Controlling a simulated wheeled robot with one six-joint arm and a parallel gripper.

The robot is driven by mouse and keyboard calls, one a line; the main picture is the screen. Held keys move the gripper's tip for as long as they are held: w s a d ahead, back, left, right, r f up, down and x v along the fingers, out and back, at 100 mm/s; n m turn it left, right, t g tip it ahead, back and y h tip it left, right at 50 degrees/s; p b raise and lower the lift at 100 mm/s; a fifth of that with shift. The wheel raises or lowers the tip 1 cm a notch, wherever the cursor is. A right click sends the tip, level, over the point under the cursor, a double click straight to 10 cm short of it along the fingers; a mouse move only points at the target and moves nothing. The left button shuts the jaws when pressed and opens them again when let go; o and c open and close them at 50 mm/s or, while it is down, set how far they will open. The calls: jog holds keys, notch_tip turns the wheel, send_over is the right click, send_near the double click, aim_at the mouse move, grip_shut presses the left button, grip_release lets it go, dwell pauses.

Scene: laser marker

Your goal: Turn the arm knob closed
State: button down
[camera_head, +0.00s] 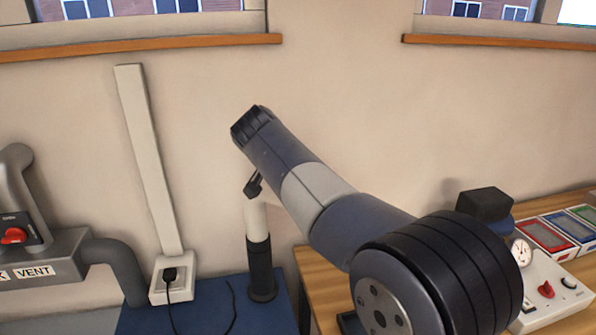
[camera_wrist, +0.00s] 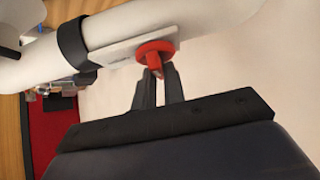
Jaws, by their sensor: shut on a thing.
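In the wrist view a red knob (camera_wrist: 155,50) sits on a pale plate (camera_wrist: 118,54) fixed to a thick white tube (camera_wrist: 205,28). My gripper (camera_wrist: 157,75) is shut on the knob's narrow red grip, with one dark finger on each side. The fingers hide part of the grip. In the head view the white tube (camera_head: 257,218) rises from a dark sleeve, behind my arm. The knob does not show there, and my arm hides much of that area.
A red knob (camera_head: 14,236) is on a grey unit labelled VENT at the left. A white box (camera_head: 552,292) with a gauge and knobs stands on the wooden bench at the right, near several coloured trays. A black plug (camera_head: 170,274) and cable are by the wall.

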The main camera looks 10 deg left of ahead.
jog(key=shift+m, duration=0.3)
jog(key=c, duration=1.5)
grip_release()
jog(key=v, duration=0.5)
jog(key=b+v, duration=0.1)
jog(key=v, duration=0.4)
jog(key=shift+s+a+r, duration=0.25)
jog(key=p+x, duration=0.1)
jog(key=x, duration=1)
jog(key=shift+d, duration=0.15)
jog(key=shift+s+r, duration=0.1)
